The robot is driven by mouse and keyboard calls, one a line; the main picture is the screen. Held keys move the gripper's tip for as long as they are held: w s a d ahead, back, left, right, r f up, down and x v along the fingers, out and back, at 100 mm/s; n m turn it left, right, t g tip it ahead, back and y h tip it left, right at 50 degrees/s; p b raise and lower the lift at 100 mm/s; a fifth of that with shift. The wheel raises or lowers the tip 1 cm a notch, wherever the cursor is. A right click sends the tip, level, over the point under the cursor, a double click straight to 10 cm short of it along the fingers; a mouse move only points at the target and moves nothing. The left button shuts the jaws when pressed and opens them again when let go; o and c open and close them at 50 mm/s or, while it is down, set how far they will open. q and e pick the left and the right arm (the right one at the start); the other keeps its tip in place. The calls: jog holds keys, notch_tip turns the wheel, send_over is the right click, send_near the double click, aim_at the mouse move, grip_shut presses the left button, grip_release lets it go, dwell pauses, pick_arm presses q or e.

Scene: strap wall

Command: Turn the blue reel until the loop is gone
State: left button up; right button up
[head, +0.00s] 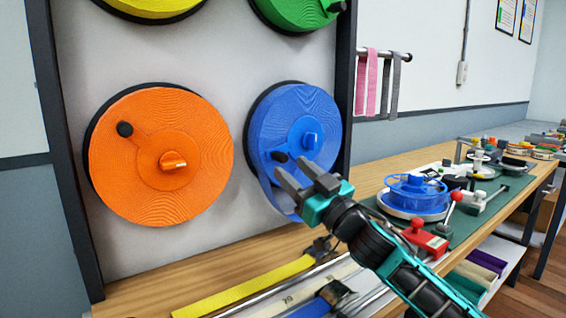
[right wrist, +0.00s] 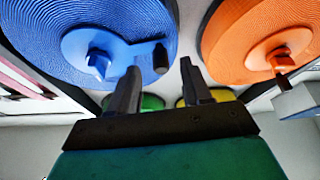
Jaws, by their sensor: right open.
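The blue reel (head: 262,125) hangs on the grey panel, lower right, with a blue hub knob (head: 310,141) and a black crank handle (head: 280,157) at its lower left. A loop of blue strap (head: 268,192) sags below the reel, partly hidden behind my gripper. My right gripper (head: 289,172) is open and empty, its fingers pointing up toward the crank handle. In the right wrist view the blue reel (right wrist: 50,35) is at upper left. The black handle (right wrist: 160,58) appears between the spread fingertips (right wrist: 159,68); contact cannot be told. My left gripper is not in view.
An orange reel (head: 210,130) is to the left, with yellow (head: 155,5) and green (head: 290,12) reels above. A dark post (head: 345,90) stands right of the blue reel. The wooden bench (head: 200,275) below holds straps, a blue spool (head: 415,195) and a red-handled clamp (head: 425,238).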

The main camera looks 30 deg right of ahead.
aim_at(284, 162)
jog(key=shift+x, duration=2.05)
grip_shut()
